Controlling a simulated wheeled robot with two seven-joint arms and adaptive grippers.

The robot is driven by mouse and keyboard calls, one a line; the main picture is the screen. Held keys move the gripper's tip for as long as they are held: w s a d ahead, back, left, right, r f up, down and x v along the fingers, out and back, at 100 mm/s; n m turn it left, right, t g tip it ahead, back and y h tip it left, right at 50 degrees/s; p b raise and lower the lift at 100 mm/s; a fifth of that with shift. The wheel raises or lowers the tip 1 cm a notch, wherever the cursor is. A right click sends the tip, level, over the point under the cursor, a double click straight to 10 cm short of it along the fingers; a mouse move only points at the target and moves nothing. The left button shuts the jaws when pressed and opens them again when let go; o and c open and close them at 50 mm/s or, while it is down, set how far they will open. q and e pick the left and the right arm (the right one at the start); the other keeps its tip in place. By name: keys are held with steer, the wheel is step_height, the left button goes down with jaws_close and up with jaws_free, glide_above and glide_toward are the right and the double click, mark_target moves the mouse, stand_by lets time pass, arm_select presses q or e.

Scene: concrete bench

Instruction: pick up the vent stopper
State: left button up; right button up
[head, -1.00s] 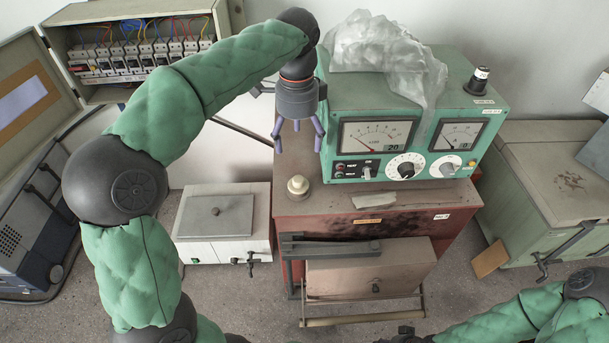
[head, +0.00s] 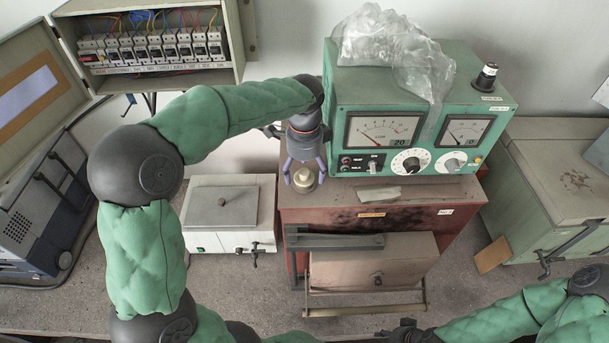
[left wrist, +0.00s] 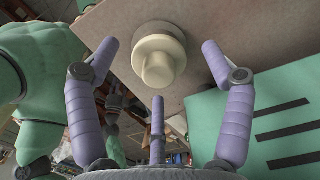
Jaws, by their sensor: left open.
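The vent stopper (head: 304,182) is a small cream knob with a round stepped base, upright on the top left of the red-brown furnace (head: 440,196). In the left wrist view the vent stopper (left wrist: 158,62) shows its narrower knob towards me. My left gripper (head: 305,174) is right over it, with its purple fingers spread. In the left wrist view my left gripper (left wrist: 160,66) is open, with two fingers on either side of the knob and the third below; no contact is visible. My right gripper (head: 406,331) is dark and partly cut off at the bottom edge; its fingers are unclear.
A green meter box (head: 345,105) with a crumpled clear plastic bag (head: 375,40) on it stands on the furnace, close right of my left gripper. A white box with a grey lid (head: 220,205) stands left. A pale flat piece (head: 380,194) lies near the furnace's front.

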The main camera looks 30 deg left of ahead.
arm_select(q)
steer(key=shift+f, duration=0.55)
steer(key=c, duration=1.3)
steer(key=shift+o, duration=0.2)
steer(key=shift+r, duration=0.1)
